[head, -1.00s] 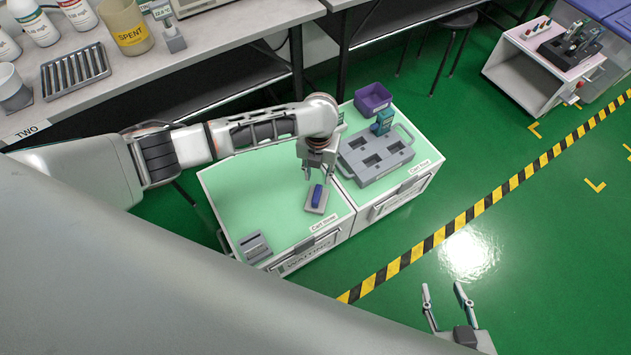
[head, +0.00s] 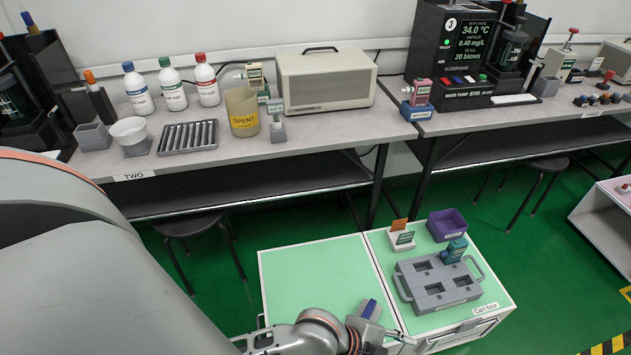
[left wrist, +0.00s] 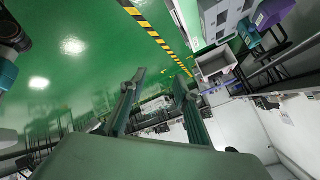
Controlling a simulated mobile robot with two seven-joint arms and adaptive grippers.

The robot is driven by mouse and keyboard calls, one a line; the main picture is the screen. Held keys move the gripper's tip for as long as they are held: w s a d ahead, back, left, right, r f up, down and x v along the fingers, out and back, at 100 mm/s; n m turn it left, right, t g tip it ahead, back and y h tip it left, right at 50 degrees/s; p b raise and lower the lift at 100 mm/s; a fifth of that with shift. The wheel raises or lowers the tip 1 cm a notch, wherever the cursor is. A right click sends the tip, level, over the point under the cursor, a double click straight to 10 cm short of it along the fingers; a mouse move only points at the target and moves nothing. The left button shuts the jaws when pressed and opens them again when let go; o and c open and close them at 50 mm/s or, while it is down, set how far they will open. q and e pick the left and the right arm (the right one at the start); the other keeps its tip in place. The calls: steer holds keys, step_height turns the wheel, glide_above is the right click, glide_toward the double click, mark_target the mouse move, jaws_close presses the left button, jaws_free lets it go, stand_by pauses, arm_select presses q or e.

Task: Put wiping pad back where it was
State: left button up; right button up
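A blue block (head: 370,307), which looks like the wiping pad, sits on a light grey base near the front right of the left cart's green top (head: 315,277). My left arm comes in along the bottom of the head view. Its gripper (head: 400,339) lies just in front of the block and hides the lower part of the base. In the left wrist view its two fingers (left wrist: 157,90) stand apart with only floor and distant furniture between them, so it is open and empty. My right gripper is not recognisable in the current views.
The right cart holds a grey tray with handles (head: 440,285), a teal tester (head: 455,250), a purple bin (head: 447,224) and a white and orange device (head: 401,238). Behind, the bench holds bottles, a rack (head: 188,136) and a SPENT beaker (head: 242,111). The left cart's rear is clear.

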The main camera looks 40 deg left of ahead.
arm_select(q)
steer(key=s+a+n+t+y, duration=0.1)
steer(key=s+a+n+y, duration=0.1)
steer(key=s+a+n, duration=0.3)
steer(key=s+a+r+n+t+y, duration=0.1)
steer(key=s+a+n, duration=0.3)
steer(key=a, duration=0.8)
steer(key=n+t+y, duration=0.1)
steer(key=n, duration=0.1)
steer(key=shift+s+n+t, duration=0.3)
steer(key=shift+s+n, duration=0.1)
